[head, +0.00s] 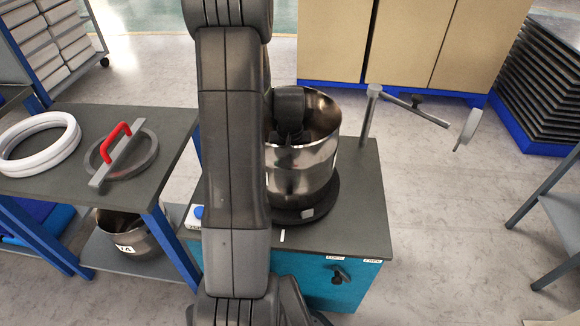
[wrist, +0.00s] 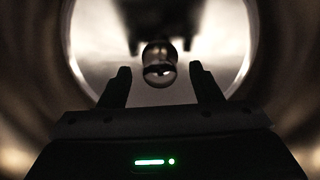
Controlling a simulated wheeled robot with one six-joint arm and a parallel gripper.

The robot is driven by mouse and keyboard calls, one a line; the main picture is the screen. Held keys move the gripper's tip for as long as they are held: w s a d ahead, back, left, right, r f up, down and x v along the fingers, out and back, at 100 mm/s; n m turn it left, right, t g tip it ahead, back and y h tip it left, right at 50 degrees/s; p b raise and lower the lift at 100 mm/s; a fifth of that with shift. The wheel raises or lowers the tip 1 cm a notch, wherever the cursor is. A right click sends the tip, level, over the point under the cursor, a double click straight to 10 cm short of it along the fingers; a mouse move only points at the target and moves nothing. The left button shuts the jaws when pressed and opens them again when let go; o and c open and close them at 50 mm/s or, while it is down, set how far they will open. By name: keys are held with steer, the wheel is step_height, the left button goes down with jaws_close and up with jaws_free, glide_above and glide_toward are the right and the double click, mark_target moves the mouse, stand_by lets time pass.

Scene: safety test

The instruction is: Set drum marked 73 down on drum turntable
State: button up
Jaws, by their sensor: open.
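A shiny steel drum (head: 303,178) stands upright on the dark round drum turntable (head: 318,211); its number does not show, so I cannot tell whether it is 73. My gripper (head: 290,135) reaches into the drum's open top, partly hidden by my arm. In the wrist view my gripper (wrist: 162,80) is open, its two fingers apart inside the drum (wrist: 262,60). A small shiny round knob (wrist: 159,73) shows between the fingers, and neither finger visibly touches it.
The turntable sits on a teal cabinet (head: 335,280) with an upright post and swing arm (head: 415,105). On the left, a grey table (head: 75,185) bears white rings (head: 40,143) and a lid with a red handle (head: 115,142). Another drum (head: 130,236), apparently marked 74, stands below.

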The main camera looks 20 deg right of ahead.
step_height(320, 180, up, 19)
steer(key=p, duration=0.7)
steer(key=shift+f+p, duration=0.15)
steer(key=shift+p, duration=0.15)
steer(key=shift+f, duration=0.1)
stand_by(0.4)
step_height(320, 180, down, 8)
steer(key=b, duration=0.6)
steer(key=shift+f, duration=0.2)
